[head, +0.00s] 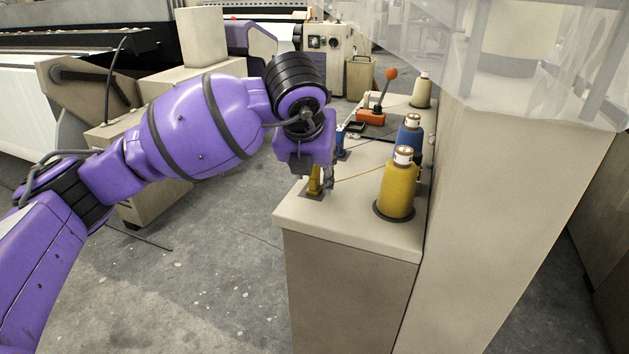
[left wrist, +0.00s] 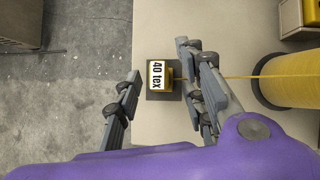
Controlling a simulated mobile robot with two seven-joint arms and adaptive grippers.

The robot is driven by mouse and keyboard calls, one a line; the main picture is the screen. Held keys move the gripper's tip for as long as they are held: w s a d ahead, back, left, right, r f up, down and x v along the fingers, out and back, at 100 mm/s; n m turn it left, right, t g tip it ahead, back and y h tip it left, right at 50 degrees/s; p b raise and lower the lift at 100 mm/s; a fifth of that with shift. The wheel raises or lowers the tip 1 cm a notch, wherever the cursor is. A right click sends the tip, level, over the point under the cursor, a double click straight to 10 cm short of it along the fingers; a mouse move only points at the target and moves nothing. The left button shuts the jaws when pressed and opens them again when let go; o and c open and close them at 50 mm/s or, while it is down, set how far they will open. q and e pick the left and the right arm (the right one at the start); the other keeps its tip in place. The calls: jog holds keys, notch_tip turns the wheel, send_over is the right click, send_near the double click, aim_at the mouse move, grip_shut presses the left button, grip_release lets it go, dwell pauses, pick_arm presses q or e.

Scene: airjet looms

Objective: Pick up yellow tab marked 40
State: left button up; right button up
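The yellow tab (head: 314,183) stands on a small dark base near the front left of the beige cabinet top. In the left wrist view its white label reading "40 tex" (left wrist: 157,75) faces the camera, with some yellow (left wrist: 168,86) beside it. My left gripper (head: 320,186) points down at the tab; in the left wrist view its two fingers (left wrist: 160,90) are spread, one on each side of the tab, with a gap at least on the left. I cannot tell whether the right finger touches it. My right gripper is not in view.
A yellow thread runs from the tab to a yellow cone (head: 398,190) at the right. A blue cone (head: 408,138), a cream cone (head: 422,92) and an orange-handled device (head: 372,116) stand farther back on the cabinet top (head: 350,228). A tall beige housing (head: 500,200) borders the right.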

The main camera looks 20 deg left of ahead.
pick_arm(q)
grip_shut()
dwell(0.4)
